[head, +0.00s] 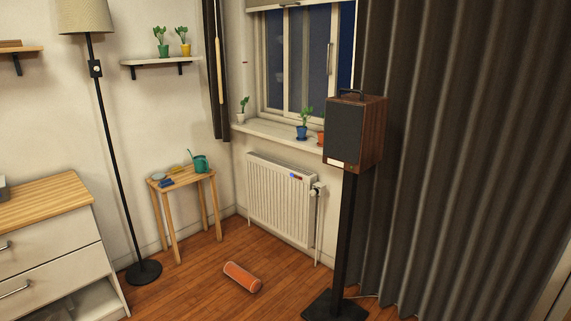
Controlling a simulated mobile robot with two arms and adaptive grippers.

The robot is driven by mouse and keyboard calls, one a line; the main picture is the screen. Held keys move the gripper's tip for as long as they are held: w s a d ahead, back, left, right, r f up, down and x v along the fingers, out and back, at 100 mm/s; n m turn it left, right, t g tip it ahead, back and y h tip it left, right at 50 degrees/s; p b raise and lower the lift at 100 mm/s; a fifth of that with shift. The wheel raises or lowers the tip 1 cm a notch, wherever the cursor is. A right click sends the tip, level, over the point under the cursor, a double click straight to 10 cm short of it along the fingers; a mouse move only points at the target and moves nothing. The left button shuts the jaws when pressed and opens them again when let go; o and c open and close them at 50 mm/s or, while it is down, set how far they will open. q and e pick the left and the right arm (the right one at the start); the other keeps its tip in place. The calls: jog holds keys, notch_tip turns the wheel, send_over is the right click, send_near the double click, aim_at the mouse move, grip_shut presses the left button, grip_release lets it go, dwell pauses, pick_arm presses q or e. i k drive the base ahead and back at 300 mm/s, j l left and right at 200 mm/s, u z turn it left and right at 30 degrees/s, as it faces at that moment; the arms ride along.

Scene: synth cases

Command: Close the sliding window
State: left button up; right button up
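The sliding window (296,60) is in the back wall, in the upper middle of the head view. It has pale frames, dark blue panes and a partly lowered blind (283,3) at its top. A vertical handle (330,59) sits on the right sash. A strip of brighter blue shows to the right of that sash, beside the dark curtain, and looks like an uncovered gap. The curtain and the speaker hide the window's right end. Neither of my grippers is in view.
A wooden speaker (355,132) on a black stand blocks the sill's right end. Potted plants (304,122) stand on the sill (268,130) above a radiator (279,198). An orange cylinder (242,277) lies on the floor. A small table (183,179) and lamp (115,150) stand left.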

aim_at(312, 32)
jog(key=i+j+u, duration=0.1)
jog(key=i+u, duration=0.15)
jog(key=i, duration=0.65)
jog(key=i+u, duration=0.25)
jog(key=i, duration=0.6)
jog(key=i+j+z, duration=0.25)
jog(key=i, duration=0.2)
jog(key=i+j+z, duration=0.1)
jog(key=i+z, duration=0.15)
jog(key=i, duration=0.2)
